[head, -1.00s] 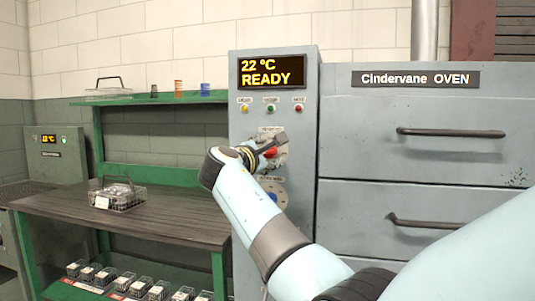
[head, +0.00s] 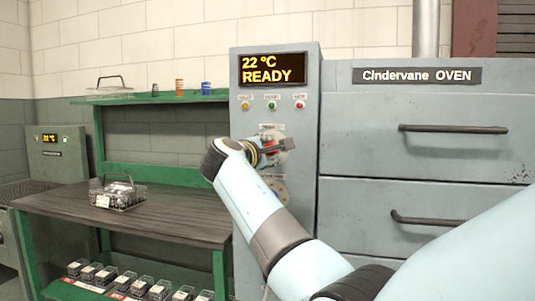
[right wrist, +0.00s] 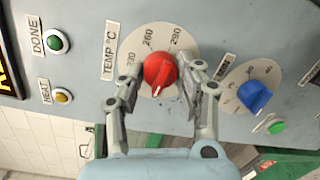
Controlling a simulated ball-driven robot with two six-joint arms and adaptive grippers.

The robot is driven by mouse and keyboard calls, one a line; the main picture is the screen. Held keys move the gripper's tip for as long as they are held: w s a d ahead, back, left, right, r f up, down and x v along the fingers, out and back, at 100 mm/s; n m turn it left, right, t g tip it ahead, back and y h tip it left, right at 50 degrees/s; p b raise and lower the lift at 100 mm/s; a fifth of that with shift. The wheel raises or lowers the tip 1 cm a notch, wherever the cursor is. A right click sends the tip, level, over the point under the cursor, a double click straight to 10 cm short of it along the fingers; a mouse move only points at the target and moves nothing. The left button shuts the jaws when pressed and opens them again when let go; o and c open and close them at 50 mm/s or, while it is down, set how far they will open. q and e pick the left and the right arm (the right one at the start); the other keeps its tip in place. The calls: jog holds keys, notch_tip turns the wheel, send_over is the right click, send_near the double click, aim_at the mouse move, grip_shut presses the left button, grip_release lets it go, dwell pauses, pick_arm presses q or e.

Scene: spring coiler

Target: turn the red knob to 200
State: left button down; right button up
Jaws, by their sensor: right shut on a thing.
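The red knob (right wrist: 160,72) sits on a pale round dial in the right wrist view, with the numbers 260 and 290 legible around it. A label beside the dial (right wrist: 130,45) reads TEMP °C. My right gripper (right wrist: 163,75) has a finger on each side of the red knob and is shut on it. A light mark shows on the knob, but the value it points at cannot be read. In the head view my right gripper (head: 279,147) largely covers the red knob (head: 270,149). My left gripper is not in view.
A blue knob (right wrist: 254,96) on its own dial is close beside one finger. The display (head: 272,70) reads 22 °C READY. Oven drawers with handles (head: 453,129) are to the right. A bench (head: 150,222) with a wire basket (head: 118,195) is to the left.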

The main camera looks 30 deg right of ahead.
jog(key=m+b, duration=0.1)
jog(key=m, duration=0.2)
jog(key=shift+f+y, duration=0.15)
jog(key=shift+y, duration=0.15)
jog(key=shift+m+b, duration=0.5)
jog(key=shift+m, duration=1.3)
jog(key=o, duration=1.1)
jog(key=shift+s, duration=0.1)
jog(key=shift+o, duration=0.2)
jog(key=shift+a, duration=0.1)
jog(key=v, duration=0.7)
jog(key=shift+s, duration=0.2)
